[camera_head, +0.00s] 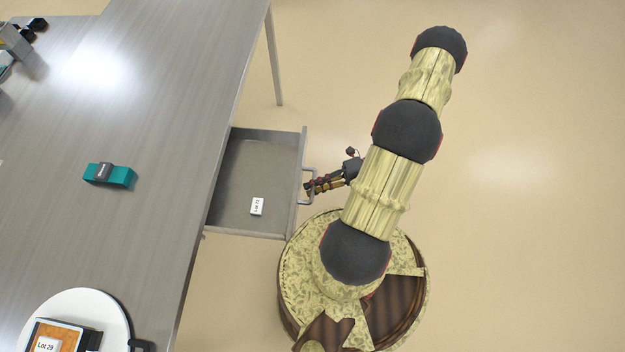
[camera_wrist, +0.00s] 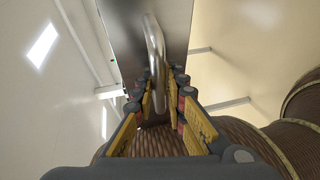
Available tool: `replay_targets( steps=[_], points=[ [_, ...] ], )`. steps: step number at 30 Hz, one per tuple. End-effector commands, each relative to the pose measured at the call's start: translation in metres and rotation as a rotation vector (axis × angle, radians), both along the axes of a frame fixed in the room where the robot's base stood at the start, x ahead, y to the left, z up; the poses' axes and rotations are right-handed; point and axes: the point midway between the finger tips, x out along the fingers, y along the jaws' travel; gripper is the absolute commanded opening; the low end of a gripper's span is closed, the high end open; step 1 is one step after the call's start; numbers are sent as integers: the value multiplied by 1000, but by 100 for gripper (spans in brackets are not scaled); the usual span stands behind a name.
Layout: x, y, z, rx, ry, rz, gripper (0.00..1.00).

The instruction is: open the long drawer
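A grey drawer (camera_head: 240,160) stands pulled out from the right side of the table. I cannot tell from its size whether it is the long one. Its curved metal handle (camera_head: 311,184) is on the front panel; it also shows in the wrist view (camera_wrist: 155,58). My gripper (camera_head: 312,188) is at the handle. In the wrist view its fingers (camera_wrist: 160,100) are spread, with the handle bar between them and a gap visible on the right. Contact with the bar is not clear.
The grey table (camera_head: 130,130) carries a teal object (camera_head: 122,176), a round white plate (camera_head: 110,310) with an orange item, and dark items at the far left. The floor at right is clear.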

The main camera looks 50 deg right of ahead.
Motion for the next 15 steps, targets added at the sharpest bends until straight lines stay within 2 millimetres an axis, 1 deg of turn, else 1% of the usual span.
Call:
replay_targets(
  steps=[1, 8, 15],
  points=[
    [0, 0, 0, 0, 0, 0, 17],
    [0, 0, 0, 1, -1, 0, 30],
    [0, 0, 1, 2, -1, 0, 30]
  ],
)
